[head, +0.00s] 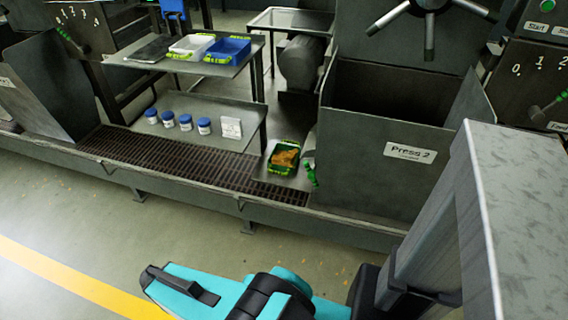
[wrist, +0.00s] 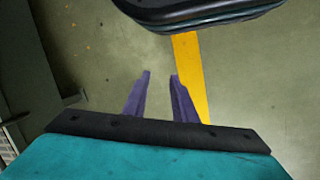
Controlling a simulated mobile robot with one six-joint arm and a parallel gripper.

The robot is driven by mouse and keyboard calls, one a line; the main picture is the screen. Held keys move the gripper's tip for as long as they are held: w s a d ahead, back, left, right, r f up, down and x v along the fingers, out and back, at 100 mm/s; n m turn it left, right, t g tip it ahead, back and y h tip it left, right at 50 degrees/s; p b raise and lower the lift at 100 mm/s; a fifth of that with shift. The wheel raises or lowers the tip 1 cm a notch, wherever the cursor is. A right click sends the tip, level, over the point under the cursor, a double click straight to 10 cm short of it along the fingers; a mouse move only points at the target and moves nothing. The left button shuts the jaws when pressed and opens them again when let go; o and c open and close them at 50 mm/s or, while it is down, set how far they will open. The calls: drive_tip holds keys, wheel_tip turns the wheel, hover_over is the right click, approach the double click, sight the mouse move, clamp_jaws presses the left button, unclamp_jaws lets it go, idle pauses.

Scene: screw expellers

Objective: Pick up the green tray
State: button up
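The green tray (head: 283,173) lies on a low metal ledge near the middle of the head view, left of the Press 2 housing. It holds an orange-brown flat piece of material (head: 286,154). My gripper (wrist: 160,75) shows in the wrist view with two purple fingers apart and only floor between them. It is open and empty. In the head view my arm is low in the foreground, well in front of the tray, and the fingers cannot be made out there. The tray is not in the wrist view.
The Press 2 housing (head: 385,178) stands right of the tray, with a green-handled lever (head: 312,176) close by. Several blue-lidded jars (head: 186,122) and a white box (head: 231,128) are on the lower shelf. White (head: 191,46) and blue (head: 228,50) trays are above. Front floor is clear.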

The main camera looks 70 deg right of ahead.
drive_tip(key=w+d+r+m+t+h+b, duration=0.1)
drive_tip(key=w+d+r+m+h+b, duration=0.1)
drive_tip(key=d, duration=0.8)
drive_tip(key=w+d+r+m+t+h+b, duration=0.1)
drive_tip(key=w+d+m+b, duration=0.2)
drive_tip(key=d, duration=0.7)
drive_tip(key=w+d+r+m+t+h+b, duration=0.1)
drive_tip(key=w+d+r+m+h+b, duration=0.1)
drive_tip(key=d, duration=0.8)
drive_tip(key=s+d+r+m+h+b, duration=0.2)
drive_tip(key=d+r, duration=0.3)
drive_tip(key=d, duration=0.3)
drive_tip(key=s+d+r+m+h+b, duration=0.2)
drive_tip(key=s+d+r+b, duration=0.1)
drive_tip(key=d, duration=0.6)
drive_tip(key=s+d+r+m+h+b, duration=0.2)
drive_tip(key=s+d+r, duration=0.3)
drive_tip(key=d, duration=0.4)
drive_tip(key=shift+s+d+r+t+h, duration=0.1)
drive_tip(key=shift+s+r+t+h, duration=0.25)
drive_tip(key=shift+r, duration=0.5)
drive_tip(key=shift+d, duration=0.1)
drive_tip(key=shift+x, duration=3.9)
drive_tip(key=shift+d+f, duration=0.25)
drive_tip(key=shift+f, duration=0.05)
